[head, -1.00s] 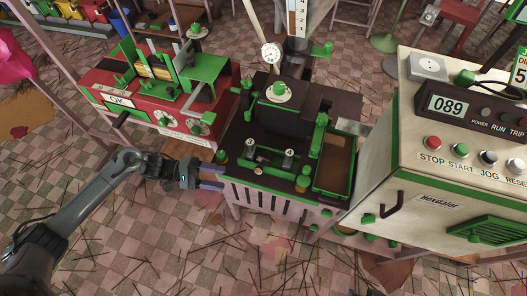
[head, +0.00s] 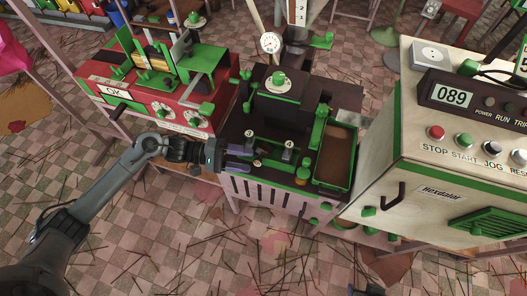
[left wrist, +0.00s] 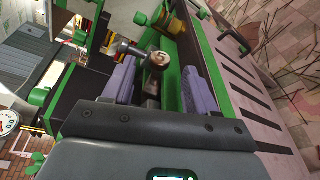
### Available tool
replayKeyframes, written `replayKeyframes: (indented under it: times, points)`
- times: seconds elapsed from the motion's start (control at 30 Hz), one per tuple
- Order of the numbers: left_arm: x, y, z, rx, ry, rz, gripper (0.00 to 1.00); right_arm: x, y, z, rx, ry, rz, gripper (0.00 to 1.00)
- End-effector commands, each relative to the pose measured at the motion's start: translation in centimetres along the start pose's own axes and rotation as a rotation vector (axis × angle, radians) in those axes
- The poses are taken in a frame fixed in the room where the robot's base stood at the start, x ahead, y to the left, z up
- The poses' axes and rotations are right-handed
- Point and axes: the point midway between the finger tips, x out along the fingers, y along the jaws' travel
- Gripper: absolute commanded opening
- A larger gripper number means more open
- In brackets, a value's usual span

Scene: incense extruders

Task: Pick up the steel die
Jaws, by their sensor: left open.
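Two small grey pieces with round white number labels sit in the green-edged holder on the dark bench. One is the left numbered piece (head: 250,135), the other the right numbered piece (head: 289,147). I cannot tell for sure which is the steel die. My left gripper (head: 243,158) is open at the bench's left front edge, beside the left piece. In the left wrist view, a piece with a round label reading 5 (left wrist: 158,60) shows between the two purple fingers, apart from them. Its lower part is partly hidden. A dark part at the head view's bottom edge may be my right gripper.
A green-rimmed brown tray (head: 351,171) lies right of the holder. A pressure gauge (head: 270,43) stands behind. The white control cabinet (head: 397,193) is at the right, and a red machine (head: 118,90) is at the left. A brass-coloured knob (head: 303,173) stands at the bench's front edge.

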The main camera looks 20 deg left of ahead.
Motion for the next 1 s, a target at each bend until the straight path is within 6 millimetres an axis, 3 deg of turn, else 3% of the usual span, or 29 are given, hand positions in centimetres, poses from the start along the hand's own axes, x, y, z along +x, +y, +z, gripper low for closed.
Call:
replayKeyframes:
  times: [0.2, 0.47, 0.83, 1.0]
  points:
    - [2.0, 0.0, 0.0, 0.0, 0.0, 0.0, 0.57, 0.7, -0.1, 0.2, 0.004, 0.001, -0.003, 0.43]
    - [2.2, 0.0, 0.0, 0.0, 0.001, 0.0, 0.57, 0.6, -0.1, 0.2, 0.004, 0.001, -0.003, 0.43]
    - [2.1, 0.0, 0.0, 0.0, 0.001, 0.0, 0.02, 0.6, 0.0, 0.2, -0.002, 0.0, 0.002, 0.43]
    - [2.1, 0.2, 0.0, 0.003, 0.001, 0.002, 0.0, 0.6, 0.1, 0.2, -0.005, -0.001, 0.004, 0.43]
